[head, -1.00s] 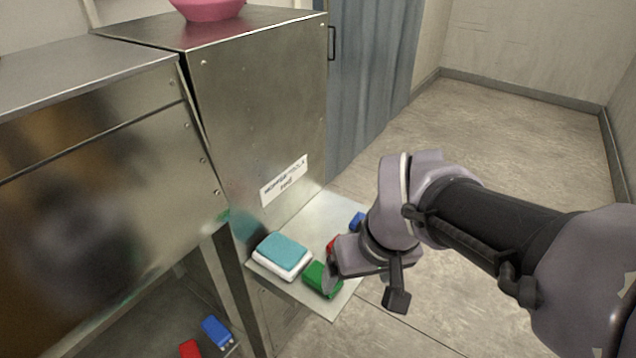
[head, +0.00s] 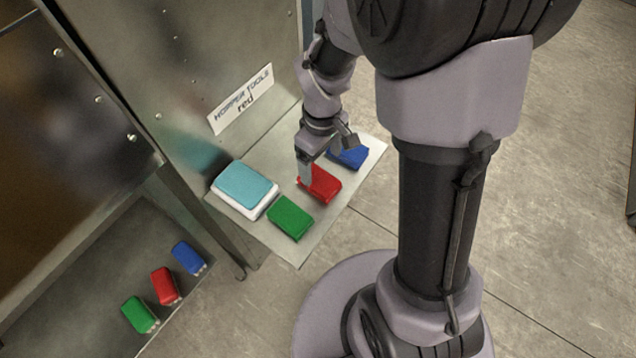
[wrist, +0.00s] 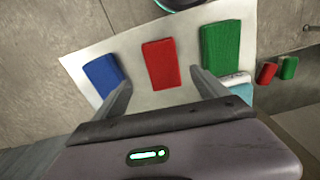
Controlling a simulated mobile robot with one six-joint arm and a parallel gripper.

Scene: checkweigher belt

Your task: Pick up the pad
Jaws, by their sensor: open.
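A red pad (head: 322,184) lies flat on a pale shelf (head: 345,196), between a green pad (head: 290,217) and a blue pad (head: 349,156). My gripper (head: 306,178) points down at the red pad and hides part of it in the head view. In the wrist view my gripper (wrist: 162,84) is open and empty. The red pad (wrist: 161,64) shows between and just beyond its fingertips. The blue pad (wrist: 102,75) is left of the fingers and the green pad (wrist: 221,53) right. I cannot tell whether the fingers touch the red pad.
A teal-topped white block (head: 244,188) sits on the shelf near the steel cabinet, whose label (head: 241,98) reads "HOPPER TOOLS red". A lower tray (head: 85,290) holds green (head: 139,314), red (head: 165,286) and blue (head: 188,257) pieces. Bare floor lies right of the shelf.

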